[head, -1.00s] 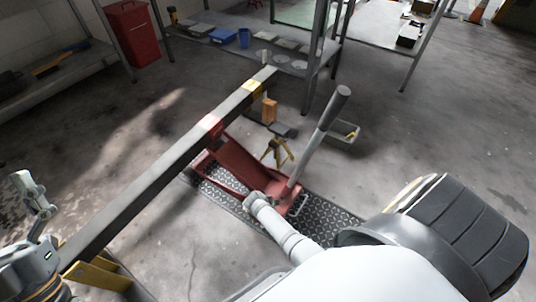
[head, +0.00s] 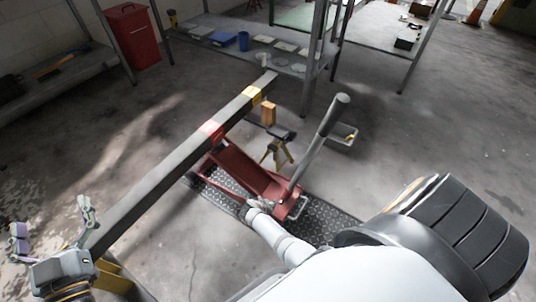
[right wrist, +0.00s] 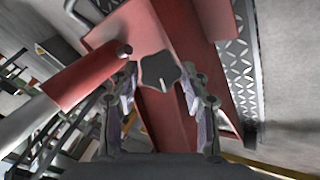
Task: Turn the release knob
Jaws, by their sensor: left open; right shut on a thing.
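The release knob (right wrist: 160,70) is a dark, star-shaped knob with a pale mark, on the red floor jack (right wrist: 134,30). My right gripper (right wrist: 160,98) has one finger on each side of it and is shut on it. In the head view my right gripper (head: 256,207) is at the near end of the jack (head: 248,174); the knob is hidden there. The jack's grey handle (head: 318,145) slants up to the right. My left gripper (head: 54,228) is open and empty by the near end of the long beam (head: 160,178), with its fingers spread.
The beam, with red and yellow bands, passes over the jack's far end. A yellow stand (head: 270,151), an orange block (head: 268,113) and a grey tray (head: 342,136) are beyond the jack. A patterned mat (head: 325,220) lies beneath it.

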